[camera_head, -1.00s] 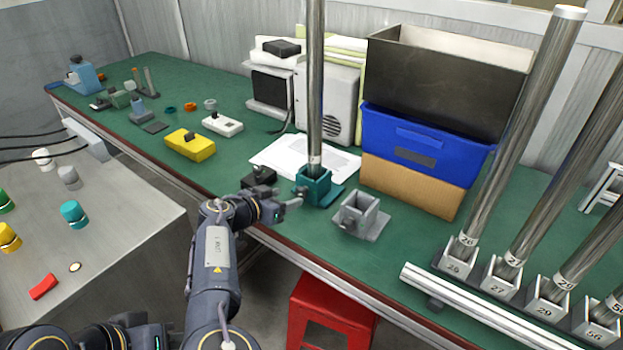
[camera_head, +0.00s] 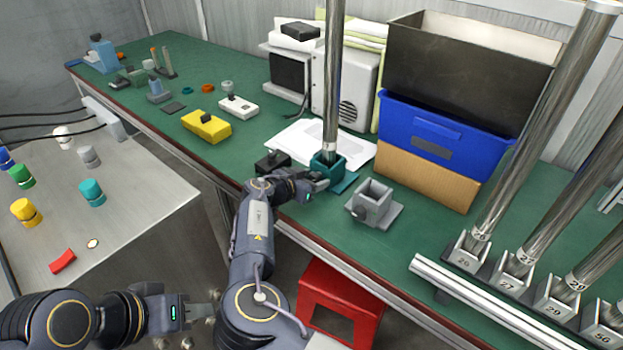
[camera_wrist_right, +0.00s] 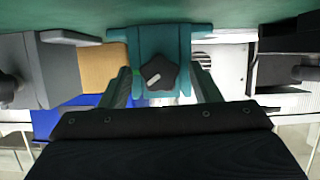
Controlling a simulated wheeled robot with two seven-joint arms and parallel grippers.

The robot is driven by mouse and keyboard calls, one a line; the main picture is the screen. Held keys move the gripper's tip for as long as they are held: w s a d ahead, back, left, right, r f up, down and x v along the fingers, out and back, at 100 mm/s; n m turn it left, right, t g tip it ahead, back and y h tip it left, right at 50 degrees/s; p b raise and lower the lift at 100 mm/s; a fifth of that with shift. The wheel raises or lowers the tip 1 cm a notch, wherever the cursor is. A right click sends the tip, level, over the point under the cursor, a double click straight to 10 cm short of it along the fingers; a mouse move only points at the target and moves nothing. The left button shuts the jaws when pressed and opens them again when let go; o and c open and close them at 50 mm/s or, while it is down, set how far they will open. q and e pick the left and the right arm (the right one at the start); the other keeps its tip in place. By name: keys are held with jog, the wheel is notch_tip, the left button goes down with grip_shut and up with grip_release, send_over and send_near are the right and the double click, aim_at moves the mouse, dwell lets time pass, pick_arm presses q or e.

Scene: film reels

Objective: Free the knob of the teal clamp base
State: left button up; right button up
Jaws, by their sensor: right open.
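The teal clamp base (camera_head: 328,170) stands on the green bench with a tall metal pole (camera_head: 332,90) upright in it. My right gripper (camera_head: 316,184) is at the front of the base. In the wrist view its open fingers (camera_wrist_right: 164,82) stand on either side of the knob; I cannot tell whether they touch it. My left gripper (camera_head: 205,310) is low at the front, away from the base, its jaw gap unclear.
A grey clamp base (camera_head: 372,204) stands empty right of the teal one. A black block (camera_head: 272,162) sits to its left, and white paper (camera_head: 300,138) lies behind. A blue bin (camera_head: 440,140) is at the back, numbered pole holders (camera_head: 510,283) at right. A red stool (camera_head: 338,300) stands below.

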jog(key=c, duration=1)
jog(key=shift+f+n+h+b, duration=0.2)
jog(key=shift+n+h+b, duration=0.15)
jog(key=shift+b, duration=0.55)
jog(key=shift+a+n+g+h+b, duration=0.1)
jog(key=shift+n+g+h+b, duration=0.2)
jog(key=shift+n+b, duration=0.25)
jog(key=shift+w+n+g+h+b, duration=0.1)
jog(key=shift+n+g+h+b, duration=0.25)
jog(key=shift+n+b, duration=0.3)
jog(key=shift+a+r+n+h+b, duration=0.1)
jog(key=shift+n+h+b, duration=0.35)
jog(key=shift+n, duration=0.3)
jog(key=o, duration=1)
